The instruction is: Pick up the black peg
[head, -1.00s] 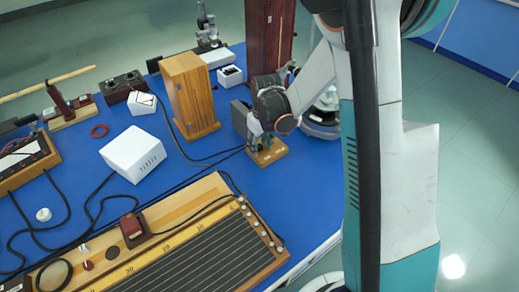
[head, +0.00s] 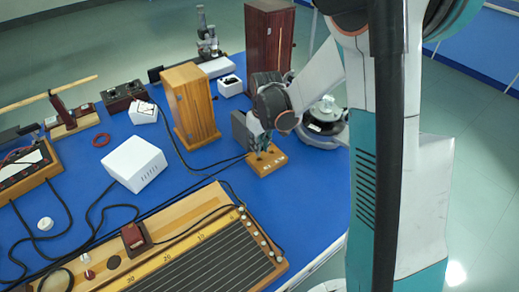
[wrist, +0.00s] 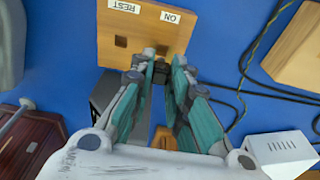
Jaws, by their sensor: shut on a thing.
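A small wooden block (wrist: 142,22) with labels reading REST and ON lies under my gripper. It has a dark square hole near the REST label. In the head view the block (head: 276,164) sits on the blue bench top. My gripper (wrist: 160,68) is shut on the black peg (wrist: 160,72), a small dark piece between the fingertips at the block's edge. In the head view the gripper (head: 261,147) points down over the block, and its fingers mostly hide the peg. I cannot tell whether the peg is still seated in the block.
A grey box (head: 240,130) stands close beside the gripper, and a tall wooden box (head: 190,105) is to the left. A round-based instrument (head: 325,118) stands at right. A white box (head: 134,163), black cables and a long ruled wooden board (head: 200,245) occupy the front.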

